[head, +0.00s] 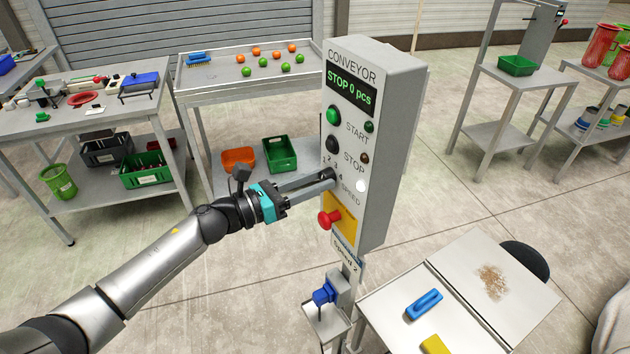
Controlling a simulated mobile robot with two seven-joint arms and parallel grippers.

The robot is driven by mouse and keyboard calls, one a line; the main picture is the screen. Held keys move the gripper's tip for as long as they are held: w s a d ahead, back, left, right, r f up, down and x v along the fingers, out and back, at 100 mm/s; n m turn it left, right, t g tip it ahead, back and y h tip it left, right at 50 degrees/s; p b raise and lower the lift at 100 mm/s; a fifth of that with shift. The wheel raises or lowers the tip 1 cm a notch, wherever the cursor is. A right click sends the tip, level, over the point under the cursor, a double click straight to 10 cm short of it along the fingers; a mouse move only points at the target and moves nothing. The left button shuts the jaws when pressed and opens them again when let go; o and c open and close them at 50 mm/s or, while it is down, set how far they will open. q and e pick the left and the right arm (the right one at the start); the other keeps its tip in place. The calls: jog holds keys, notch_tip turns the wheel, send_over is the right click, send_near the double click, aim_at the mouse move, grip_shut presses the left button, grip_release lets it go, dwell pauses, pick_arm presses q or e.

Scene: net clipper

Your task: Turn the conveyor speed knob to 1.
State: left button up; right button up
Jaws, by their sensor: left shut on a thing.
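The grey conveyor control box (385,120) stands upright in the middle of the head view. Its display (350,91) reads "STOP 0 pcs". Below are a green START button (334,116) and a dark STOP button (332,144). The black speed knob (327,174) sits under the scale numbers, beside the word SPEED. My left gripper (328,180) is shut on the knob, with its fingers covering much of it, so its pointer setting cannot be read. My right gripper is not in view.
A red emergency button (328,219) on a yellow plate sits just below my left fingers. A table with a blue brush (424,304) stands at the lower right. A table with orange and green balls (240,88) stands behind. Open floor lies between.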

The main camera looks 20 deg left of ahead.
pick_arm(q)
grip_shut()
jog(key=n, duration=0.5)
jog(key=shift+r+p, duration=0.1)
jog(key=shift+p, duration=0.3)
jog(key=n+p, duration=0.1)
jog(key=n, duration=0.5)
jog(key=n+p, duration=0.2)
jog(key=n, duration=0.2)
jog(key=shift+n, duration=0.4)
jog(key=o, duration=0.7)
grip_release()
jog(key=shift+s, duration=0.1)
